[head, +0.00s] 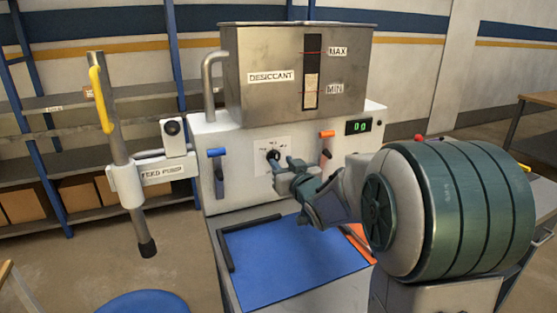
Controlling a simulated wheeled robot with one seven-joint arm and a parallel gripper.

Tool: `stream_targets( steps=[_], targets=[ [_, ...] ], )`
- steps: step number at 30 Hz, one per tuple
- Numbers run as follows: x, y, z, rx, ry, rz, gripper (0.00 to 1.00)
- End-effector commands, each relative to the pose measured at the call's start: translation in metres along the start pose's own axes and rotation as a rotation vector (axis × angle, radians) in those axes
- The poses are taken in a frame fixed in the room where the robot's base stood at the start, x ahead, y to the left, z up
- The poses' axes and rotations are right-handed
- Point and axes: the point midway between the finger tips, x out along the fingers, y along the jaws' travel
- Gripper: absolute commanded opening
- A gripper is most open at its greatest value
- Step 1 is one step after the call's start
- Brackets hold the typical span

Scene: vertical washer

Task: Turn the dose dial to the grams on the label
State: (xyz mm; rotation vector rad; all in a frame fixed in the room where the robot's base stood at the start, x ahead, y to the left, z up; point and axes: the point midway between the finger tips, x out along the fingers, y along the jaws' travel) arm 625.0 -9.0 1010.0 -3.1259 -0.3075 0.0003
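The dose dial (272,154) is a small dark knob on a white plate in the middle of the machine's pale front panel. My gripper (283,165) is right at the dial, just below and to its right in the head view. Its fingertips look spread a little apart, but whether they touch the dial cannot be told. The fingers hide part of the dial and its scale. A small display (358,127) to the right reads "0 g" in green. No label with a gram figure is readable.
A steel hopper (235,85) marked DESICCANT, with MAX and MIN marks, stands above the panel. A blue-handled lever (217,153) and an orange-handled lever (327,134) flank the dial. A feed pump (125,185) with a yellow handle stands left. A bare blue mat (290,260) lies below.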

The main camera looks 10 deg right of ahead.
Motion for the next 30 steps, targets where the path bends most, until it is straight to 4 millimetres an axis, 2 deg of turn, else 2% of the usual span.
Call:
stream_targets(
  steps=[3,7,18,19,22,30],
  targets=[
    [0.017,-0.001,0.000,-0.001,0.000,-0.002,0.33],
    [0.028,0.000,0.001,0.000,-0.001,0.000,0.33],
    [0.033,0.000,0.000,-0.001,0.000,0.001,0.33],
    [0.033,0.000,0.000,-0.001,0.000,0.000,0.27],
    [0.033,0.000,0.000,-0.001,0.000,0.000,0.00],
    [0.033,0.000,0.000,0.006,0.000,0.000,0.00]
  ],
)
